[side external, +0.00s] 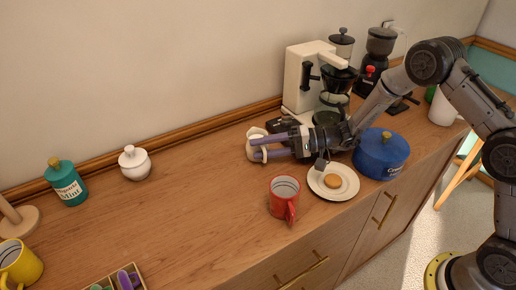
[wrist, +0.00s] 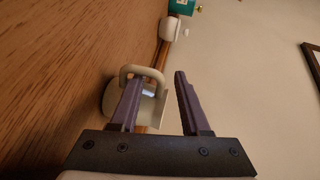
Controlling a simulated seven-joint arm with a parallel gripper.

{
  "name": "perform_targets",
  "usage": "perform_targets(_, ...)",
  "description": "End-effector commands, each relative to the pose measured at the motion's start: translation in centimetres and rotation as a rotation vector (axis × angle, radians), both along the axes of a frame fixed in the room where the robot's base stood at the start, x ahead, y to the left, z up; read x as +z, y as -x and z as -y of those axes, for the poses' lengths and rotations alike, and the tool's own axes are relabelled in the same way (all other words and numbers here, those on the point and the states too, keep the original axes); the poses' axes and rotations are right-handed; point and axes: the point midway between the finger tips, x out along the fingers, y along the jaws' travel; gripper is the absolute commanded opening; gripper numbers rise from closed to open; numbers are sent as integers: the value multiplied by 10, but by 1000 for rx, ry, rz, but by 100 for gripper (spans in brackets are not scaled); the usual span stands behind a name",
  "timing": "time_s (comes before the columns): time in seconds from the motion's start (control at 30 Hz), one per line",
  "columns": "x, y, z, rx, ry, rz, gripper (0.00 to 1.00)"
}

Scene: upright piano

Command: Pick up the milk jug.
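The milk jug (side external: 250,151) is a small cream-white vessel on the wooden counter near the back wall. In the wrist view the jug (wrist: 153,111) shows its looped handle and part of its open mouth. My gripper (side external: 257,148) is at the jug with its purple-grey fingers spread. In the wrist view my gripper (wrist: 159,79) has its left finger overlapping the jug near the handle, and its right finger stands apart from the jug. The left finger hides part of the jug. I cannot tell whether that finger touches it.
A red mug (side external: 284,196) and a white plate (side external: 333,182) with a biscuit stand in front of my arm. A blue lidded pot (side external: 381,154) is at the right. A coffee machine (side external: 310,84) stands behind. A white sugar bowl (side external: 134,162) is at the left, with clear counter between.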

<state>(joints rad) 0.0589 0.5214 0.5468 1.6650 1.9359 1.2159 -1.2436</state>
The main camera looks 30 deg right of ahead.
Motion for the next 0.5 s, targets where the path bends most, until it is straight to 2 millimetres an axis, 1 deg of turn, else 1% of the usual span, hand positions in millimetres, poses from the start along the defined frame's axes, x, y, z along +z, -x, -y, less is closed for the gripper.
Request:
perform_targets(0.03, 0, 0, 0, 0, 0, 0, 36)
perform_targets(0.23, 0, 0, 0, 0, 0, 0, 0)
perform_targets(0.5, 0, 0, 0, 0, 0, 0, 0)
